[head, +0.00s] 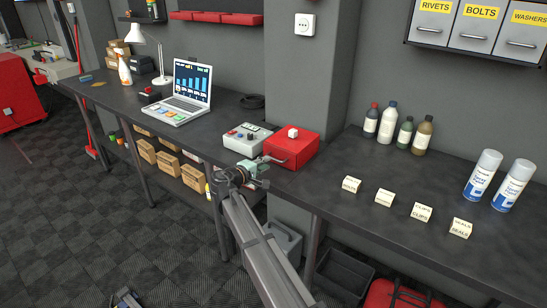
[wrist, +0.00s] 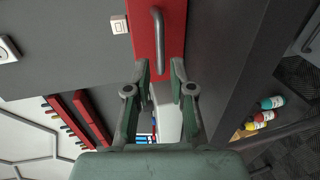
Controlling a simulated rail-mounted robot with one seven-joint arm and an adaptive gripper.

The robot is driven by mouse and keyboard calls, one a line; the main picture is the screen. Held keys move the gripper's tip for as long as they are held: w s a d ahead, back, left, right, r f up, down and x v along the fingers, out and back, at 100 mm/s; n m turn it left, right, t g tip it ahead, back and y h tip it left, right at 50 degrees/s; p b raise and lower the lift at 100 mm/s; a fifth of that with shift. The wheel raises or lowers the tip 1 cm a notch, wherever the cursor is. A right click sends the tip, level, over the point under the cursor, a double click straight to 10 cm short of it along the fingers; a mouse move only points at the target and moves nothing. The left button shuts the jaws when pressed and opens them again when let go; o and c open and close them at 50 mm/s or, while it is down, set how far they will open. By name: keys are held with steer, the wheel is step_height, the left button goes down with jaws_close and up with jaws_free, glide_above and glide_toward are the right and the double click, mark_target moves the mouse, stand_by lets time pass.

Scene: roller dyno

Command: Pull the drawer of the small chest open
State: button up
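The small red chest (head: 291,152) stands on the dark workbench, near its front edge, beside the wall pillar. A small white block (head: 293,132) sits on top of it. In the wrist view the red front (wrist: 172,30) fills the top centre, with a grey bar handle (wrist: 157,38). No gap around the drawer is visible. My gripper (wrist: 159,68) is open, its green fingers apart, with the lower end of the handle appearing between the fingertips. I cannot tell whether they touch it. In the head view my gripper (head: 266,163) is at the chest's front, partly hiding it.
A grey control box (head: 246,138) stands just left of the chest, with a laptop (head: 188,92) farther left. Labelled cards (head: 384,197), bottles (head: 387,122) and spray cans (head: 483,174) stand to the right. The bench (head: 330,220) has bare room right of the chest.

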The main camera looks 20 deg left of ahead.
mark_target(273, 159)
steer(key=p+x, duration=0.1)
steer(key=x, duration=0.5)
steer(key=shift+w+d+f, duration=0.1)
steer(key=shift+w, duration=0.15)
jaws_close()
